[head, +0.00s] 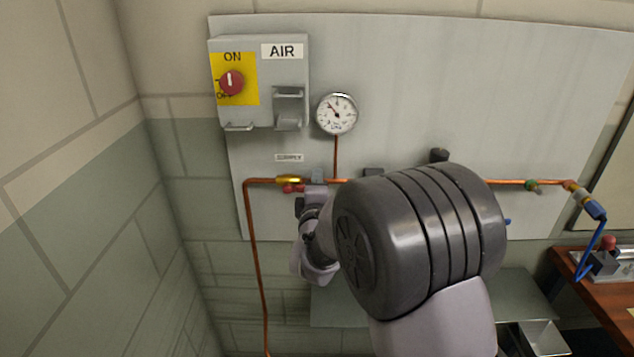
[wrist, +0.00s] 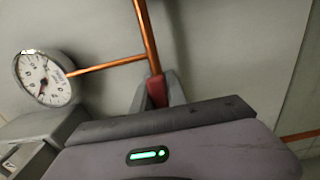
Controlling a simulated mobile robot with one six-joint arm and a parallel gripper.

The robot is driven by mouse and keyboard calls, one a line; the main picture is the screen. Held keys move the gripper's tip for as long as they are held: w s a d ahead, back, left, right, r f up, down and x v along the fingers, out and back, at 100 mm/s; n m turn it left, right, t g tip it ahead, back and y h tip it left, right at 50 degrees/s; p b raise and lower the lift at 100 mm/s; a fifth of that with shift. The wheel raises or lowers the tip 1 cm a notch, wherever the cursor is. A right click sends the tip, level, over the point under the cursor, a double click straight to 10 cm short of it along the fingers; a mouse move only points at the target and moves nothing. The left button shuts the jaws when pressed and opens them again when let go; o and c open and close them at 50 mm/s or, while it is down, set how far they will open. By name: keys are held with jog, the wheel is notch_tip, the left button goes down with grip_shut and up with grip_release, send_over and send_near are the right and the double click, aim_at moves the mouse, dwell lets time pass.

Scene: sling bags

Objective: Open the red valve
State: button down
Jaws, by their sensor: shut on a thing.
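The red valve handle (head: 293,188) sits just below a brass valve body (head: 289,180) on the copper pipe, left of centre in the head view. In the wrist view the red handle (wrist: 157,91) shows between the two grey fingers, close to the line of the pipe. My gripper (wrist: 156,93) is shut on the handle. In the head view my gripper (head: 311,192) is at the handle's right end, partly hidden by my own arm. The handle's far end and the valve body are not clear in the wrist view.
A grey AIR switch box (head: 270,60) with a red knob (head: 232,82) is on the panel above. A round gauge (head: 337,114) hangs on a copper branch. A blue hose (head: 591,248) and a wooden bench (head: 590,300) are at right. A tiled wall stands close at left.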

jog(key=shift+r, duration=0.1)
dwell(0.3)
jog(key=c, duration=1.3)
grip_release()
jog(key=s, duration=1.7)
jog(key=shift+s+a, duration=0.2)
jog(key=shift+a, duration=0.1)
jog(key=shift+d, duration=0.1)
